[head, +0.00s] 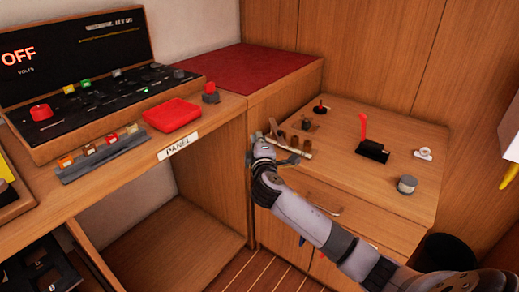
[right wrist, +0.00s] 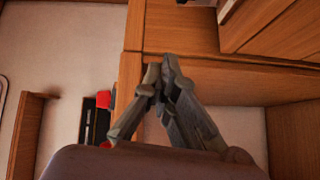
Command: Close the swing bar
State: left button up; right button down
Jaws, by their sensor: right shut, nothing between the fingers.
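A thin pale bar, which looks like the swing bar (head: 295,149), lies by the front left edge of the low wooden cabinet top, beside several small dark pegs (head: 306,125). My right gripper (head: 274,150) is at the left end of this bar, over the cabinet's front left corner. It hides part of the bar, and I cannot tell if they touch. In the right wrist view the fingers (right wrist: 162,75) are together with nothing between them; the bar cannot be made out there. My left gripper is not in view.
The cabinet top (head: 350,185) also bears a red lever on a black base (head: 372,150), a grey round spool (head: 407,184) and a small black-and-red switch (head: 320,108). A panel desk with a red tray (head: 172,115) stands left.

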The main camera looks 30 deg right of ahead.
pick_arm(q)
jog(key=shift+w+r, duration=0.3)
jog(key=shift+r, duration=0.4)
pick_arm(e)
jog(key=d, duration=0.3)
jog(key=w+d, duration=0.1)
jog(key=shift+d+f, duration=0.35)
jog(key=shift+d, duration=0.05)
